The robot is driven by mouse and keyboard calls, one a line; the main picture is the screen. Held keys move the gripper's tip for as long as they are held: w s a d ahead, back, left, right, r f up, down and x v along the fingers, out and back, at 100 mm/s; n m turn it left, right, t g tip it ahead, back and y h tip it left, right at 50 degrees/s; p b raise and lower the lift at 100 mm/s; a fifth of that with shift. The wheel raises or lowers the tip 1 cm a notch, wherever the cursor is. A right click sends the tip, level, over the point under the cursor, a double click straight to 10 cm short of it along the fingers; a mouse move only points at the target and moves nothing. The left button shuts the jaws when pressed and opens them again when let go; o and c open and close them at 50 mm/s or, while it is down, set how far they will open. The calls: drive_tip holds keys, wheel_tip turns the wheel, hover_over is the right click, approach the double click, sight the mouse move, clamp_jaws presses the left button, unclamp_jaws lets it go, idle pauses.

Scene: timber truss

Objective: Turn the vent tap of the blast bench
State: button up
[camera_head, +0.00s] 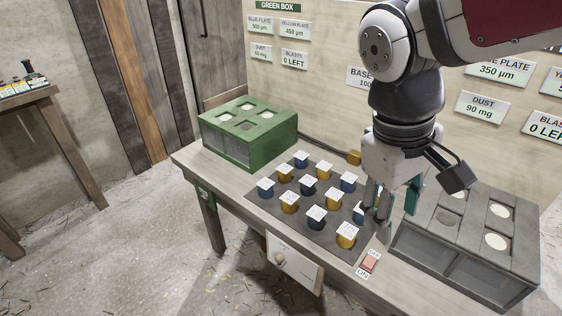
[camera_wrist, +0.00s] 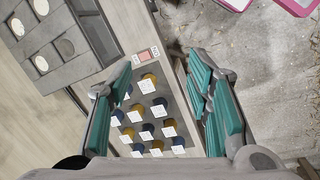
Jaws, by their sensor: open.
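The blast bench (camera_head: 190,152) is a wooden table with a green box and a grey box on it. A red rocker switch (camera_head: 370,262) marked OFF and ON sits at the front right of the top. My gripper (camera_head: 388,212) is open and empty over the right part of the bench, beside the grey box. The front panel is not clear there.
A dark mat (camera_head: 265,205) holds several blue and yellow pieces with white labels. The green box (camera_head: 248,136) stands at the back left, the grey box (camera_head: 462,275) at the right. A small side table (camera_head: 62,130) is far left.

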drive_tip(key=w+a+f+n+h+b, duration=0.3)
drive_tip(key=w+a+f, duration=0.1)
drive_tip(key=f, duration=0.3)
drive_tip(key=w+a+f+n+h+b, duration=0.2)
drive_tip(key=w+a+f+n+b, duration=0.15)
drive_tip(key=f, duration=0.45)
drive_tip(key=w+a+f+n+h+b, duration=0.25)
drive_tip(key=w+a+f+b, duration=0.2)
drive_tip(key=f, duration=0.25)
drive_tip(key=n+t+h+b, duration=0.4)
drive_tip(key=n+t+b, duration=0.5)
drive_tip(key=t, duration=0.3)
approach(276, 260)
drive_tip(key=b+x, duration=0.2)
drive_tip(key=x, duration=0.8)
drive_tip(key=shift+f+b, duration=0.2)
drive_tip(key=shift+b, duration=0.1)
clamp_jaws()
